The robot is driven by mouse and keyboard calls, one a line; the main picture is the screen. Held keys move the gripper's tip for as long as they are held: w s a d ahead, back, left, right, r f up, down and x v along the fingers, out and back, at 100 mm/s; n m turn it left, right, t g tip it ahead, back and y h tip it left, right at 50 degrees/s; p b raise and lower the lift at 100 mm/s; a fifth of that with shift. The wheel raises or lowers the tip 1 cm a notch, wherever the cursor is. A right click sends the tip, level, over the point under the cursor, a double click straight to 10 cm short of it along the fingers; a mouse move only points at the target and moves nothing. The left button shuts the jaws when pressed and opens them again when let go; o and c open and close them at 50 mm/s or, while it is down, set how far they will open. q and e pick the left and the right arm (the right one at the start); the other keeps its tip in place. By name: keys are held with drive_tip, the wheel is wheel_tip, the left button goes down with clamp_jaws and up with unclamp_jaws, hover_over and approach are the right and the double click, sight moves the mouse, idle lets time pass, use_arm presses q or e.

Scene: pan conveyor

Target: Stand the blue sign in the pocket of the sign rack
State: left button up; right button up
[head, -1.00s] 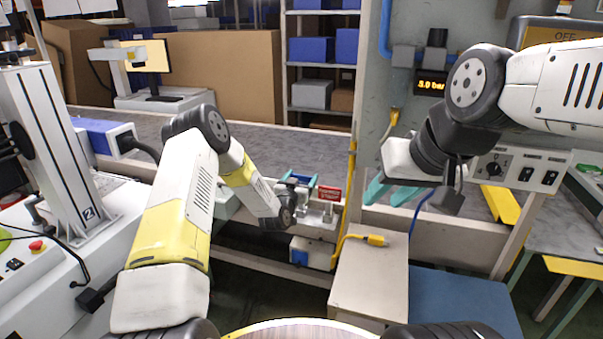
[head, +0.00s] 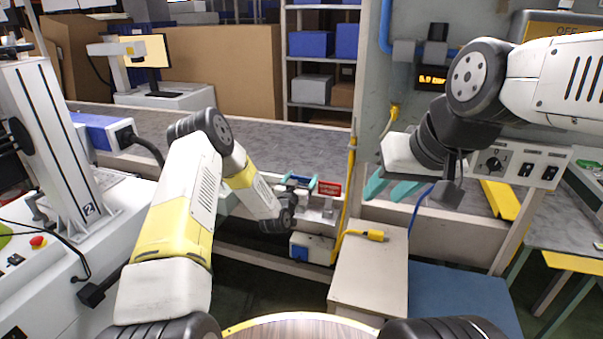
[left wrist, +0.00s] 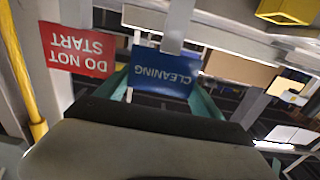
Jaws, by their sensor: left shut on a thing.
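My left gripper (head: 301,183) is shut on the blue sign, low at the front of the grey counter. In the left wrist view the blue sign (left wrist: 162,72) reads CLEANING upside down, between the teal fingers. In the head view only a little blue shows there. The red DO NOT START sign (head: 330,188) stands just right of the gripper; it also shows in the left wrist view (left wrist: 78,52). The pale metal rack (head: 318,214) is below the signs, partly hidden by my left wrist. I cannot tell whether the blue sign's foot is in a pocket. My right gripper (head: 391,188) is open and empty, further right.
A yellow post (head: 350,190) rises right of the red sign. A beige cabinet (head: 368,270) with a yellow plug (head: 376,236) stands in front of it. A blue-and-white box (head: 312,248) sits below the rack. The grey counter top (head: 300,150) behind is clear.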

use_arm(q)
drive_tip(key=shift+f, duration=0.15)
drive_tip(key=o, duration=2)
drive_tip(key=shift+c, duration=0.2)
drive_tip(key=v, duration=0.7)
drive_tip(key=shift+s, duration=0.35)
drive_tip(key=shift+a, duration=0.1)
